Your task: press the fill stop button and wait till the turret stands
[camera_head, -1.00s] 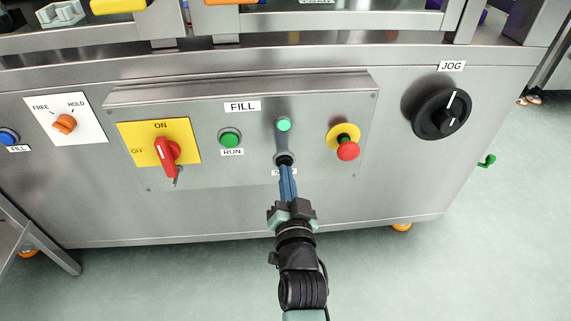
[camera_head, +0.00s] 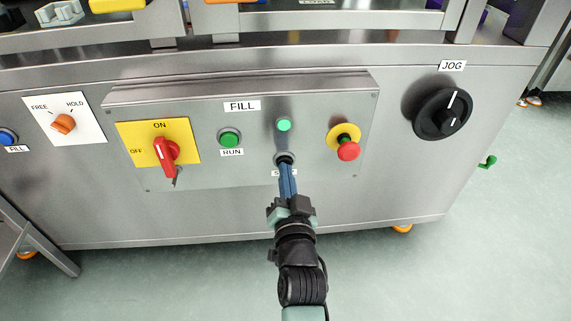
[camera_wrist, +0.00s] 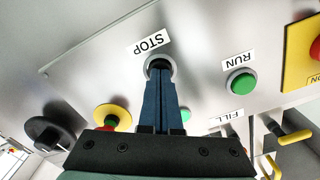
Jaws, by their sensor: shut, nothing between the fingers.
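The stop button (camera_head: 284,156) is a dark round button in a metal ring on the FILL panel, mostly covered by my fingertips. In the wrist view the dark button (camera_wrist: 156,62) shows at the fingertips, beside the STOP label (camera_wrist: 148,43). My gripper (camera_head: 285,165) is shut and empty, its blue fingers together and pointing at the button. The tips overlap the button's face; whether they press it in I cannot tell. A small green lamp (camera_head: 284,125) above the button looks lit. I cannot make out the turret.
The green RUN button (camera_head: 229,138) and the red switch (camera_head: 166,154) are left of my gripper. A red mushroom button (camera_head: 348,150) on a yellow collar is close on the right. The black JOG knob (camera_head: 442,115) is farther right.

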